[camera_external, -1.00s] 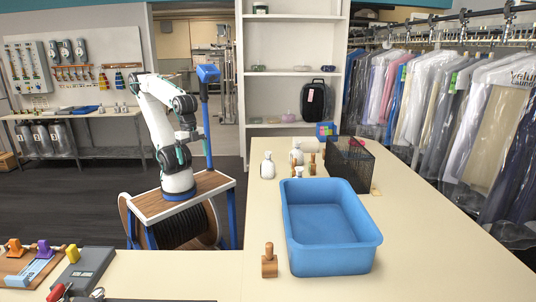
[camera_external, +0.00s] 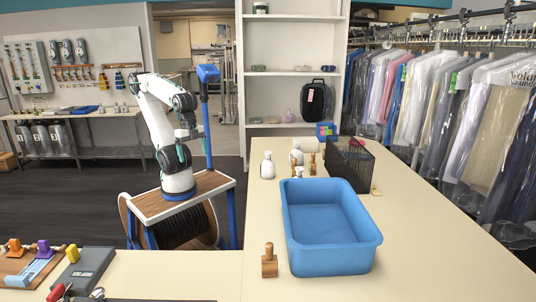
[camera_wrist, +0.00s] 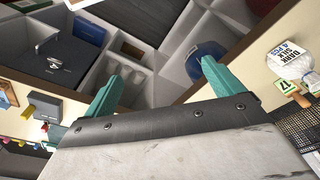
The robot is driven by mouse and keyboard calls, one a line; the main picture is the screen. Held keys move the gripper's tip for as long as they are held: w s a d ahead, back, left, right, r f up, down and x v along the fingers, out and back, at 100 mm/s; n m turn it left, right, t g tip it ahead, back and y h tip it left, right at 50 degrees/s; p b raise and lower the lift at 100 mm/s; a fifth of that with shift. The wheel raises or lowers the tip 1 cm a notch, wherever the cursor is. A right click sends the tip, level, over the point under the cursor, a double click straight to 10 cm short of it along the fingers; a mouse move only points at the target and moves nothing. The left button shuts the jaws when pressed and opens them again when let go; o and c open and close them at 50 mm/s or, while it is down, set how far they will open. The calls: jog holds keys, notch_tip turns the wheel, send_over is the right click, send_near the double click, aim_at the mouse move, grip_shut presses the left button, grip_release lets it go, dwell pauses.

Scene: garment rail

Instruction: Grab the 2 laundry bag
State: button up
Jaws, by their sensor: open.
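My gripper (camera_wrist: 158,80) is open and empty, its two teal fingers apart in the wrist view. In the external view my gripper (camera_external: 186,145) hangs in the air left of the long table. Two small white bag-like items stand on the table: a front one (camera_external: 268,166) and a back one (camera_external: 297,155). In the wrist view a white bag (camera_wrist: 290,62) with dark printing lies at the right, well away from the fingers. A wooden piece with a green numbered tag (camera_wrist: 287,87) is beside it; the number is hard to read. I cannot tell which bag is number 2.
A large blue tub (camera_external: 330,232) fills the near part of the table (camera_external: 262,215). A dark mesh basket (camera_external: 349,168) stands behind it, near the bags. A wooden stamp (camera_external: 269,261) stands by the tub. Bagged garments (camera_external: 440,100) hang at the right.

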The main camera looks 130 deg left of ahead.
jog(key=w+d+r+t+h, duration=0.2)
jog(key=w+r+t, duration=0.1)
jog(key=w, duration=0.5)
jog(key=w+d+r+t+h, duration=0.1)
jog(key=w+d+r+t, duration=0.15)
jog(key=w, duration=0.55)
jog(key=w+a+r+n+t+y, duration=0.25)
jog(key=w+a+t, duration=0.25)
jog(key=w, duration=0.7)
jog(key=a+f+n+g+y, duration=0.35)
jog(key=a+n+y, duration=0.6)
jog(key=a, duration=0.85)
notch_tip(320, 180, down, 13)
jog(key=m+y, duration=0.2)
jog(key=x, duration=1.2)
jog(key=shift+w+f, duration=0.15)
jog(key=shift+f, duration=0.05)
jog(key=c, duration=1.2)
